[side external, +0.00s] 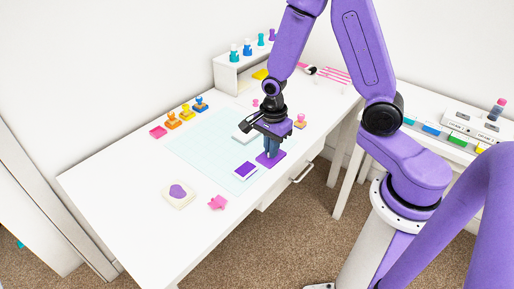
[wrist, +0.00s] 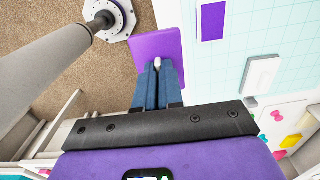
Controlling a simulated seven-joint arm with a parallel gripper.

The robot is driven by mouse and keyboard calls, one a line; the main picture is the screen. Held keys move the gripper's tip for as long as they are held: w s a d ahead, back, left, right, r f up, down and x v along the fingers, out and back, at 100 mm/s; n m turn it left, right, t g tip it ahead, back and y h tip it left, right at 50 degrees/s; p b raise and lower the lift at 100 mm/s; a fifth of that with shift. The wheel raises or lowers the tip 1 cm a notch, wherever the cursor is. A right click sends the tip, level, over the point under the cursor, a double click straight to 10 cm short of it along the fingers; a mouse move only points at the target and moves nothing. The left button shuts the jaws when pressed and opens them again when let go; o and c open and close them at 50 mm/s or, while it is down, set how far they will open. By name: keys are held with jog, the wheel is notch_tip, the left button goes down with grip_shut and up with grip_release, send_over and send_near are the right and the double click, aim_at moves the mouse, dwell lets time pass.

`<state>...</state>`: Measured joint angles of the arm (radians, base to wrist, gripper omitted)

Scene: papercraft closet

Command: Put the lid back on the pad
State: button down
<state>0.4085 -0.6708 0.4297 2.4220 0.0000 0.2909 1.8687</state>
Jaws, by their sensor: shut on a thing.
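The purple square lid (side external: 266,160) is under my gripper (side external: 272,152), near the table's front edge. In the wrist view the lid (wrist: 150,42) shows flat, with a small pale knob between the blue fingertips (wrist: 158,68). My gripper is shut on that knob. The pad (side external: 245,170) is a purple rectangle in a white frame on the light-blue mat, just left of the lid and apart from it. The pad (wrist: 212,20) shows partly in the wrist view, cut off by the top edge. How high the lid is above the table is hard to tell.
A white-grey block (side external: 243,133) lies on the mat (side external: 200,150) behind my gripper. A cream tile with a purple shape (side external: 178,194) and a pink piece (side external: 217,202) lie at the front left. Several stamps (side external: 186,111) stand at the back. The mat's left part is clear.

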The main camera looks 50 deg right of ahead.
jog(key=s+r, duration=0.2)
jog(key=s, duration=0.2)
send_over(245, 169)
notch_tip(245, 169, down, 7)
jog(key=shift+d+f, duration=0.1)
jog(key=shift+f, duration=0.05)
jog(key=shift+f, duration=2.5)
jog(key=shift+f, duration=0.45)
dwell(1.1)
jog(key=c, duration=0.7)
grip_release()
jog(key=shift+r, duration=0.15)
jog(key=shift+r, duration=2.85)
